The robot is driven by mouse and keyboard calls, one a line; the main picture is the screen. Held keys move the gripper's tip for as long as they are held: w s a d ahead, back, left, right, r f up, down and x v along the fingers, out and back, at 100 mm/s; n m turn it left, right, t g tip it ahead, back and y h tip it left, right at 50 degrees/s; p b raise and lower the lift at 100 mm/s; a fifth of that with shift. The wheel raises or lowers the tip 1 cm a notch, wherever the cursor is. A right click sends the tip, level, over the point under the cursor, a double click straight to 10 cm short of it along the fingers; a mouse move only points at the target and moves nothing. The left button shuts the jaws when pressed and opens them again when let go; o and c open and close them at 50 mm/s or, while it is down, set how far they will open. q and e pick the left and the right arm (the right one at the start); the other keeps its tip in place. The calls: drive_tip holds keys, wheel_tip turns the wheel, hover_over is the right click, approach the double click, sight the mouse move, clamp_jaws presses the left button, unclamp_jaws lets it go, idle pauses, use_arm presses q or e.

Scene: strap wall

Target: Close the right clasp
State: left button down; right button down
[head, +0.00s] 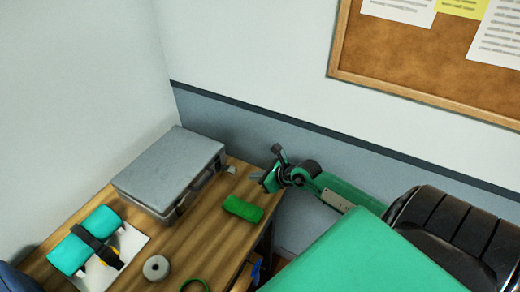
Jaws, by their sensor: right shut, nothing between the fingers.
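A grey case (168,170) lies shut on the wooden table, with a dark handle (203,181) on its front side. A small light metal piece, which looks like the right clasp (231,170), sticks out near the case's right front corner. It is too small to tell its exact position. My right gripper (261,179) is just to the right of this piece, by the table's right edge, and appears apart from it. It is shut and empty. My left gripper is not in view.
A green block (243,208) lies below my right gripper. A teal roll (69,254) with a black strap (97,244), a grey ring (156,268) and a green ring (194,285) lie nearer the front. A wall stands behind the table (203,236).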

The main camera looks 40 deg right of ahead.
sight(243, 184)
drive_tip(key=p+x, duration=0.1)
drive_tip(key=x, duration=0.4)
drive_tip(key=shift+w+a+f, duration=0.25)
drive_tip(key=shift+w+f, duration=0.15)
drive_tip(key=shift+w, duration=0.15)
drive_tip(key=shift+d, duration=0.1)
